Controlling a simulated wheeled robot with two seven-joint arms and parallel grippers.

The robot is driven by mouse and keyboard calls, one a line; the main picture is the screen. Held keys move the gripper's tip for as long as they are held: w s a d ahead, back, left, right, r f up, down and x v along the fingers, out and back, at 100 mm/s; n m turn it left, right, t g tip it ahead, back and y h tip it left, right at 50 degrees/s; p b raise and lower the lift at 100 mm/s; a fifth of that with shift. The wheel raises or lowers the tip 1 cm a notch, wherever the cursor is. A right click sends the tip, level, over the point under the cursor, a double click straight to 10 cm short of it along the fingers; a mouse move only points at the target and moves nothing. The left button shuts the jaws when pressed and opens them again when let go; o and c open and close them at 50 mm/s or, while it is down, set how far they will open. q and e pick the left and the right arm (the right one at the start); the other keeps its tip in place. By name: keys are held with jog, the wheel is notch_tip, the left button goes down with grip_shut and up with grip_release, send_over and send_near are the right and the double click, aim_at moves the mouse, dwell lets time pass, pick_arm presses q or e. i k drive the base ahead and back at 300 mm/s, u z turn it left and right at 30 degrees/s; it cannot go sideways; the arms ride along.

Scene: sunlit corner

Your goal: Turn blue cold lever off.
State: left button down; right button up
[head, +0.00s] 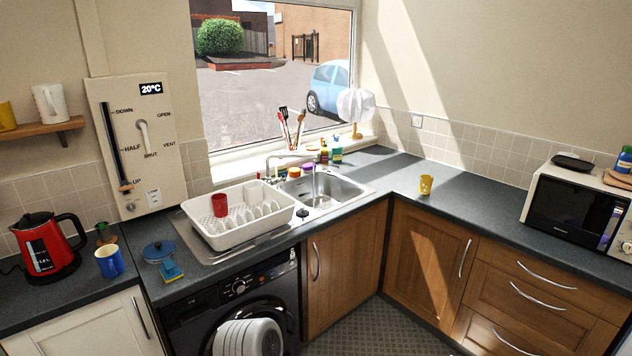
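The sink tap (290,155) stands behind the steel sink (345,188), by the window. Its chrome spout reaches right over the bowl. A thin, pale stream of what looks like water (314,182) hangs below the spout end. The base of the tap is small and crowded by the dish rack and items behind the sink. I cannot make out a blue lever or tell its position. Neither of my grippers is in view.
A white dish rack (238,238) with plates and a red mug (219,204) stands left of the bowl. Bottles (336,150) and a utensil pot stand behind it. A yellow cup (426,184) is on the right worktop. Worktop between sink and cup is clear.

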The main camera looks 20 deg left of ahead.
aim_at(279, 180)
jog(key=z, duration=0.5)
jog(key=i, duration=1.55)
jog(key=u, duration=0.55)
jog(key=i, duration=1.05)
jog(key=u, duration=1.15)
